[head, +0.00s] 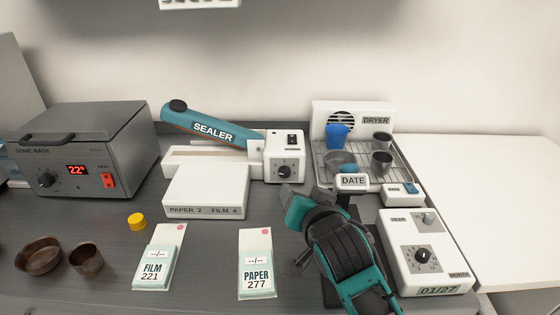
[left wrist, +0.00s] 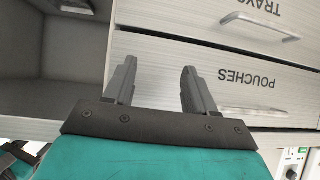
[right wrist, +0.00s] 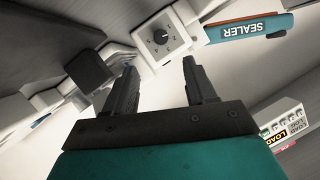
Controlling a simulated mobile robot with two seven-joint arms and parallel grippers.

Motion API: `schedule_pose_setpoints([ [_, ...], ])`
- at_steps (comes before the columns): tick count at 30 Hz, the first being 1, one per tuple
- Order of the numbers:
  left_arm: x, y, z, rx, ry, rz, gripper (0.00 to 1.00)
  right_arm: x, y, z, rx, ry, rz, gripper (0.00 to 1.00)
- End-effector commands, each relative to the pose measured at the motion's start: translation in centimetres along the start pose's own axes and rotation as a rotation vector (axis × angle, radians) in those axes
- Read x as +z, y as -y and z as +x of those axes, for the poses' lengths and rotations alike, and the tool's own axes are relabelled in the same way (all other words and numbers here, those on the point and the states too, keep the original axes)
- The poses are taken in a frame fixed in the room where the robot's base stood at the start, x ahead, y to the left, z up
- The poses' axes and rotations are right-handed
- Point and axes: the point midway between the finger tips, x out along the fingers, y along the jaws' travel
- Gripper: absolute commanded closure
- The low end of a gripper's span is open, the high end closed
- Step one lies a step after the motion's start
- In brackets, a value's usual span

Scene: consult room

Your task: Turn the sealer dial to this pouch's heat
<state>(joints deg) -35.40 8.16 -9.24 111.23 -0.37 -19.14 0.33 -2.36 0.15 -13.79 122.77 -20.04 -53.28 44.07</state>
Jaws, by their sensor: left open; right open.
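The white and teal sealer (head: 215,132) stands at the back middle of the counter. Its black dial (head: 284,171) is on the white front panel under a black switch. The dial (right wrist: 161,37) also shows ahead of my right fingers; its setting is too small to read. A white block (head: 205,192) reads "PAPER 2 FILM 4". A "FILM 221" pouch (head: 155,262) and a "PAPER 277" pouch (head: 256,266) lie in front. My right gripper (right wrist: 160,72) is open and empty, apart from the dial. My left gripper (left wrist: 152,72) is open and empty, facing a "POUCHES" drawer (left wrist: 225,85).
The sonic bath (head: 82,150) stands left. A dryer rack (head: 350,120) with cups is behind my right arm, and a date device (head: 425,250) is at right. A yellow cap (head: 137,221) and two brown bowls (head: 40,256) sit front left. Counter between the pouches is clear.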

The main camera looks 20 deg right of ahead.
Motion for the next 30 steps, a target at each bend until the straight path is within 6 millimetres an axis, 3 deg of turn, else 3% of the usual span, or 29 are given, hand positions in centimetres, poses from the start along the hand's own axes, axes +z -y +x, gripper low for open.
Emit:
schedule_pose_setpoints([
  [5,0.0,0.0,0.0,0.000,0.000,0.000,0.44,0.0,0.0,0.8,0.000,0.000,-0.002,0.44],
  [21,0.7,-0.2,-0.3,0.004,0.016,-0.002,0.44,0.0,0.0,9.7,0.000,0.000,-0.003,0.44],
  [30,0.5,-0.2,-0.3,0.004,0.014,-0.002,0.44,0.0,0.0,12.5,0.000,0.000,-0.001,0.44],
])
